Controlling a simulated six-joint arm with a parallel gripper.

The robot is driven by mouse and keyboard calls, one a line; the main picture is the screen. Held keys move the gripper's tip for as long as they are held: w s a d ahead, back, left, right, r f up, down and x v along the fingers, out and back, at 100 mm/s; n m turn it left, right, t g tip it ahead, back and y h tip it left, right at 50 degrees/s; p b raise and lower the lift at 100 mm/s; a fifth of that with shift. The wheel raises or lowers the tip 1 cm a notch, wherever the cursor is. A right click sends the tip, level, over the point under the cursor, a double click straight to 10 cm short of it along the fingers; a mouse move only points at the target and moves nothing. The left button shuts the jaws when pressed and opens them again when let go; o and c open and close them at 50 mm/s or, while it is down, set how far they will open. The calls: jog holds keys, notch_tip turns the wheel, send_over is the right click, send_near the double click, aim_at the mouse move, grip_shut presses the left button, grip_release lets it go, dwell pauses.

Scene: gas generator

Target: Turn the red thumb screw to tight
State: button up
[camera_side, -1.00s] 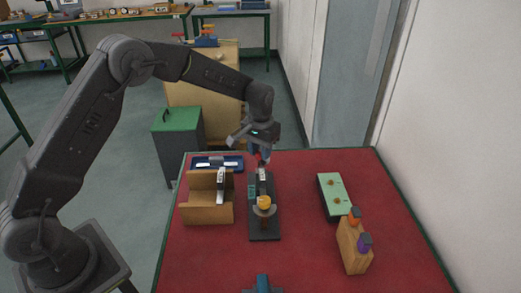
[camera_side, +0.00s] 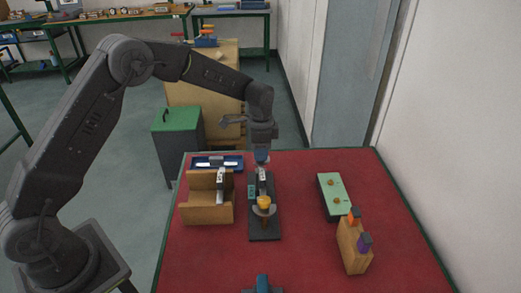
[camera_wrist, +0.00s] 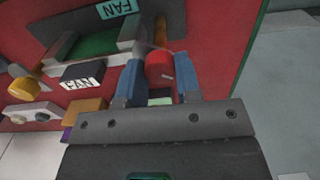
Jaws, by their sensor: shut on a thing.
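The red thumb screw (camera_wrist: 159,66) shows between the two blue fingers of my gripper (camera_wrist: 158,78) in the wrist view. My gripper is shut on the screw, with a finger on each side. In the side view my gripper (camera_side: 262,155) points down at the far end of a dark base plate (camera_side: 265,229). The screw is hidden there behind the fingers. Tight or loose marks on the screw cannot be made out.
A yellow knob (camera_side: 264,200) stands on the base plate. A wooden holder (camera_side: 206,214) is close on the left, with a blue tray (camera_side: 232,169) behind it. A green box (camera_side: 330,190) and a wooden block (camera_side: 351,253) stand right. Red table is clear between.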

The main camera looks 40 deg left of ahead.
jog(key=m, duration=0.5)
jog(key=shift+m, duration=0.3)
jog(key=m, duration=0.5)
jog(key=shift+m, duration=0.3)
jog(key=o, duration=0.9)
notch_tip(320, 180, up, 14)
jog(key=shift+f, duration=0.1)
dwell(0.4)
